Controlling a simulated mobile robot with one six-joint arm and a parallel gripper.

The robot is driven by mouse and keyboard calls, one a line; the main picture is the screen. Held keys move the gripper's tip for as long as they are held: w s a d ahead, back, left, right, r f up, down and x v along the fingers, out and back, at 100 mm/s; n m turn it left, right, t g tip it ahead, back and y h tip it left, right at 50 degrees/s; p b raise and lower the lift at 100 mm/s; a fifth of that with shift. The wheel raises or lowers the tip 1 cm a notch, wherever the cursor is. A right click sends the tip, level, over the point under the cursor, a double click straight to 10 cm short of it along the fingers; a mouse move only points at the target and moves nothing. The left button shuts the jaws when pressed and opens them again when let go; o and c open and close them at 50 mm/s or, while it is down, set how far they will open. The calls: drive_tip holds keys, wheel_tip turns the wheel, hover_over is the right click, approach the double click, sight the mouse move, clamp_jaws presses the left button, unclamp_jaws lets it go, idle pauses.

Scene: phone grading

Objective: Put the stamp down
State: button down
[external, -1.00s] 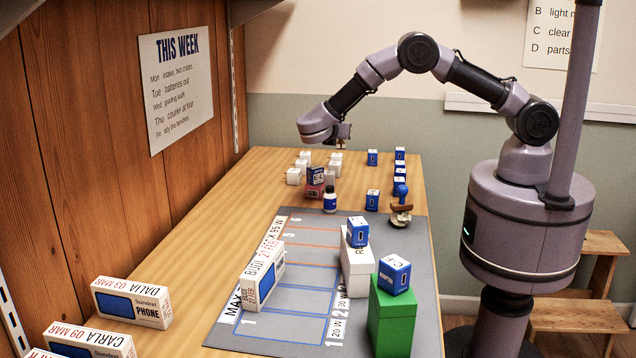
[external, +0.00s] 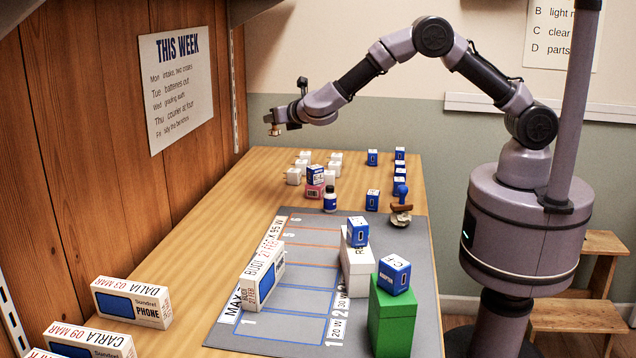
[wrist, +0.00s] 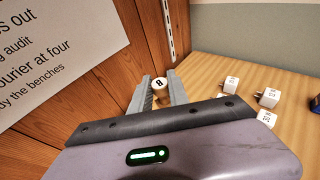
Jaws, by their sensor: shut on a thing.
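My gripper (external: 276,129) is raised in the air above the far left end of the table, pointing left toward the wooden wall. In the wrist view its two grey fingers (wrist: 159,90) are closed on a small pale, round-ended thing marked with a dark 8, which I take for the stamp (wrist: 158,82). Some light wood color shows below that end. In the external view the held thing is only a small brownish shape at the fingertips, clear of the table. Its lower side is hidden.
The bench (external: 262,180) has white cubes (external: 304,165), a dark bottle (external: 330,200) and blue adapters (external: 372,157). A white phone box (external: 264,275) and a green box (external: 392,318) stand on the mat.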

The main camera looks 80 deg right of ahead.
wheel_tip(320, 180, down, 19)
drive_tip(key=b, duration=0.4)
drive_tip(key=shift+s+r, duration=0.1)
drive_tip(key=shift+r, duration=0.1)
drive_tip(key=shift+f, duration=0.15)
drive_tip(key=c, duration=1.3)
unclamp_jaws()
drive_tip(key=shift+o, duration=0.2)
